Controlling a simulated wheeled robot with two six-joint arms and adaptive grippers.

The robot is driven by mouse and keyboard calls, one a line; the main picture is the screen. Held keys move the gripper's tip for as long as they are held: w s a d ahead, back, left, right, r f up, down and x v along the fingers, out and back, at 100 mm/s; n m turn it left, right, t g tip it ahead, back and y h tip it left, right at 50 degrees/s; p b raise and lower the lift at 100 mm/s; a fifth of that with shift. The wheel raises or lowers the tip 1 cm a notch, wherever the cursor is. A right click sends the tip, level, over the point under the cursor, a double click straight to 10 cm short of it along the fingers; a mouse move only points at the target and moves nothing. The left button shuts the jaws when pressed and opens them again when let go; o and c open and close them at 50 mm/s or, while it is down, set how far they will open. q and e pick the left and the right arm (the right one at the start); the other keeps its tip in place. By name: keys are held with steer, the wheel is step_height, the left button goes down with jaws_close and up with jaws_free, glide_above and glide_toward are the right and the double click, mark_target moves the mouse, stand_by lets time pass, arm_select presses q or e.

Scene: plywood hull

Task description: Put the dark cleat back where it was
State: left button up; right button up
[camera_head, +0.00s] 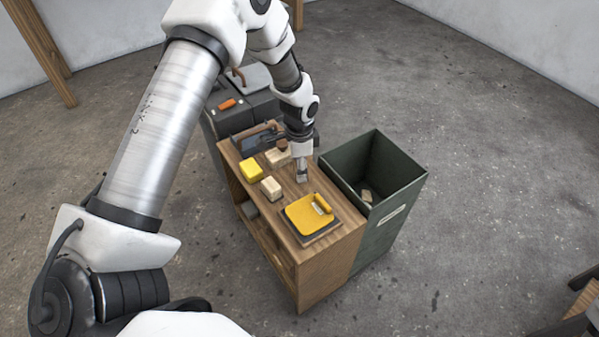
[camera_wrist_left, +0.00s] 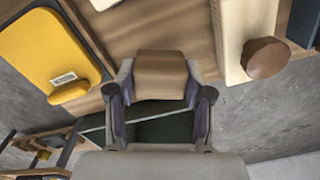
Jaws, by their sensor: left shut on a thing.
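The dark cleat (camera_wrist_left: 160,72), a brown wooden block, sits between the fingers of my left gripper (camera_wrist_left: 160,100) in the left wrist view. The gripper is shut on it. In the head view my left gripper (camera_head: 302,176) points down over the wooden cabinet top (camera_head: 331,193), and the cleat is mostly hidden there. I cannot tell whether the cleat touches the top. My right gripper is not in view.
A yellow tool with a handle (camera_head: 305,214) lies on the cabinet's near end. A cream block (camera_head: 270,188), a yellow block (camera_head: 250,170) and a brown-knobbed cream block (camera_head: 277,158) stand left of the gripper. An open green bin (camera_head: 405,186) adjoins the right side.

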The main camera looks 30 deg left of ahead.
arm_select(q)
steer(key=shift+f, duration=0.85)
steer(key=shift+r, duration=0.1)
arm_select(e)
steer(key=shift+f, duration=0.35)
arm_select(q)
steer(key=shift+f, duration=0.2)
steer(key=o, duration=1)
steer(key=shift+r, duration=0.2)
step_height(320, 180, up, 12)
steer(key=p, duration=0.4)
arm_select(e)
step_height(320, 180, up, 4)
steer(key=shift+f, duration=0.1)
